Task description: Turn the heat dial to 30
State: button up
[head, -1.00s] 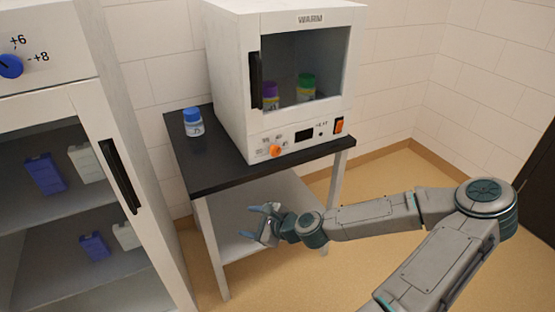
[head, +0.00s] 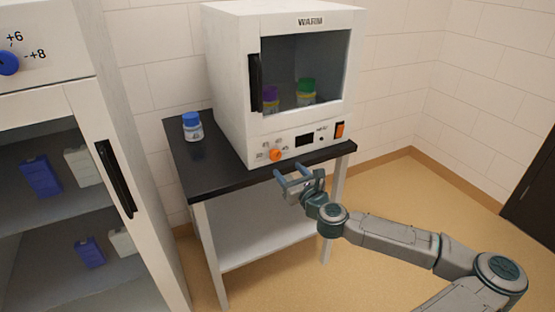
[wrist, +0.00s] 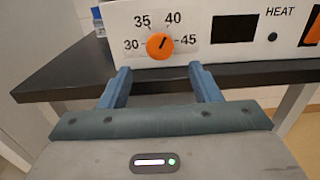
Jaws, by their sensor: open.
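The heat dial (wrist: 159,46) is a round orange knob on the front panel of the white WARM incubator. It also shows in the head view (head: 275,155). Its scale reads 30, 35, 40 and 45, with 30 at the left. The dial's small mark seems to point up and slightly right, near 40. My gripper (wrist: 160,71) is open and empty, its blue fingers pointing at the panel with the dial between them in the wrist view, not touching it. In the head view my gripper (head: 290,170) is just in front of the table edge, below the dial.
The incubator (head: 230,100) stands on a black-topped table (head: 205,175), whose front edge is close to my fingers. An orange switch (head: 340,130) and dark display (head: 304,139) share the panel. A blue-capped bottle (head: 192,127) stands left. A fridge with a blue dial (head: 8,63) is far left.

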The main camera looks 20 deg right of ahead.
aim_at(276, 157)
jog(key=w, duration=0.8)
jog(key=shift+w+a, duration=0.1)
jog(key=shift+a, duration=0.05)
jog(key=c, duration=0.9)
